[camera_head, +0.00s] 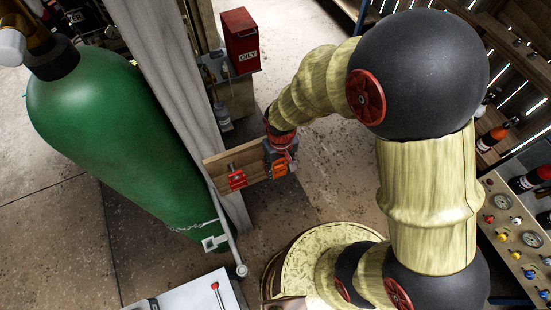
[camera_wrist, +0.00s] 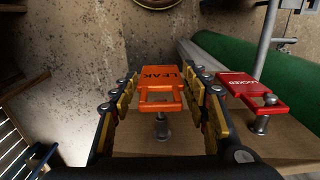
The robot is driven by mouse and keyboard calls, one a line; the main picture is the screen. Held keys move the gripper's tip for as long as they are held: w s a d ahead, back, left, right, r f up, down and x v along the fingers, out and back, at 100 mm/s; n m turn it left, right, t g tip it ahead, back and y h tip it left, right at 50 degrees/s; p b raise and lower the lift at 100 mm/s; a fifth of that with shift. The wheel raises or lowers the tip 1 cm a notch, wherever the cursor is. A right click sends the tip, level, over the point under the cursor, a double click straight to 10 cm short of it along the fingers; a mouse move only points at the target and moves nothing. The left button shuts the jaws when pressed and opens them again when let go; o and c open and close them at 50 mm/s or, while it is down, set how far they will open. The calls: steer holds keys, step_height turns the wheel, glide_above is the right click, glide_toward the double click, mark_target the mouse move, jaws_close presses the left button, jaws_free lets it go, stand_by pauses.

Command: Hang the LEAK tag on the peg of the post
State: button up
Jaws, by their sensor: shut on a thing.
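The orange LEAK tag (camera_wrist: 160,78) is between the two fingers of my gripper (camera_wrist: 160,92) in the wrist view. My gripper is shut on it; its lettering shows upside down, and its open loop faces the camera. A metal peg (camera_wrist: 162,129) stands on the wooden board (camera_wrist: 205,145) just below the loop in the picture. The peg does not show through the loop; I cannot tell whether they touch.
A red LOCKED tag (camera_wrist: 248,88) sits on a neighbouring peg (camera_wrist: 262,123), right of my gripper; it also shows in the head view (camera_head: 236,178). A grey post (camera_head: 170,80) and a green tank (camera_head: 110,135) stand left. A red OILY box (camera_head: 239,40) is behind.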

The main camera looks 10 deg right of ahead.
steer(key=shift+w+a, duration=0.1)
steer(key=shift+w, duration=0.3)
steer(key=shift+w+a+f+p, duration=0.2)
steer(key=shift+w+p, duration=0.05)
steer(key=shift+w, duration=0.4)
steer(key=shift+w+a+f+p, duration=0.15)
steer(key=shift+w+f+p, duration=0.1)
steer(key=shift+w, duration=0.35)
steer(key=shift+f, duration=0.1)
steer(key=shift+c, duration=0.6)
steer(key=shift+f, duration=0.1)
steer(key=o, duration=1.2)
steer(key=shift+o, duration=0.2)
steer(key=shift+f, duration=0.1)
